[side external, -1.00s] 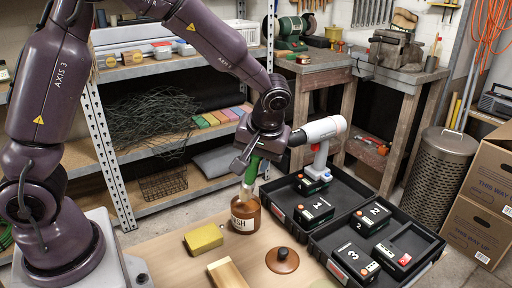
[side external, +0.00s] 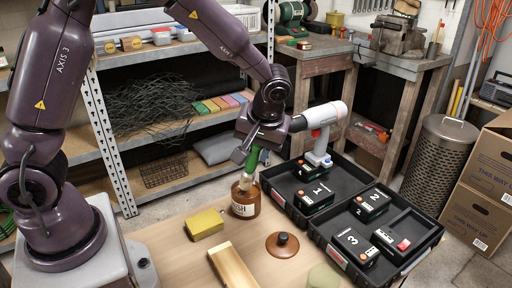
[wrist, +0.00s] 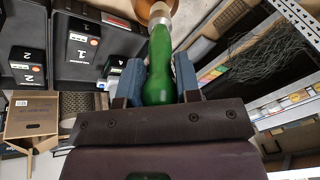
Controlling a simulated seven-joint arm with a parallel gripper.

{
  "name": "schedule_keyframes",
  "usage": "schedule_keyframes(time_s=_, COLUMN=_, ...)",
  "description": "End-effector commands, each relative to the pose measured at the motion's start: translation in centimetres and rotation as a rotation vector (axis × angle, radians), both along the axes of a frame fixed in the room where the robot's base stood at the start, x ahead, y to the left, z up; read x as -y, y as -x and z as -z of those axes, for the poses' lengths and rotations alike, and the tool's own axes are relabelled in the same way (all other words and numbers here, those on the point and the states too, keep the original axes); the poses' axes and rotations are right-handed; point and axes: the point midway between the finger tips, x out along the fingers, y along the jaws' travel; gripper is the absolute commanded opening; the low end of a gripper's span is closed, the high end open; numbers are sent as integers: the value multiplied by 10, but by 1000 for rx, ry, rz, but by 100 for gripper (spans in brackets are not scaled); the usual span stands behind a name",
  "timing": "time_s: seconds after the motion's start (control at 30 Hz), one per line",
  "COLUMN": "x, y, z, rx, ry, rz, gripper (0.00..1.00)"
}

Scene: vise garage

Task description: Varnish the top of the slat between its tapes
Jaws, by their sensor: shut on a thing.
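My gripper (side external: 254,151) is shut on the green handle of a brush (side external: 250,163). The brush points down, slightly tilted, with its pale ferrule at the mouth of a brown varnish jar (side external: 244,204). Its bristles are hidden in the jar. In the wrist view the brush (wrist: 160,70) lies between the blue fingers, and part of the orange-brown jar (wrist: 155,10) shows beyond. The pale wooden slat (side external: 231,265) lies on the bench in front of the jar, cut off by the bottom picture edge. I cannot make out tapes on it.
A yellow block (side external: 205,224) lies left of the jar. A brown lid with a black knob (side external: 282,244) lies to its right. A pale green round thing (side external: 323,277) is at the bottom edge. An open black case (side external: 350,205) with batteries and a drill (side external: 322,125) stands at right.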

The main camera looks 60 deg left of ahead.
Motion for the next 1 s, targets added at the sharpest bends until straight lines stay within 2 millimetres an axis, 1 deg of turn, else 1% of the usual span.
schedule_keyframes(time_s=1.0, x=0, y=0, z=12, rx=0, ry=0, rz=0, gripper=7)
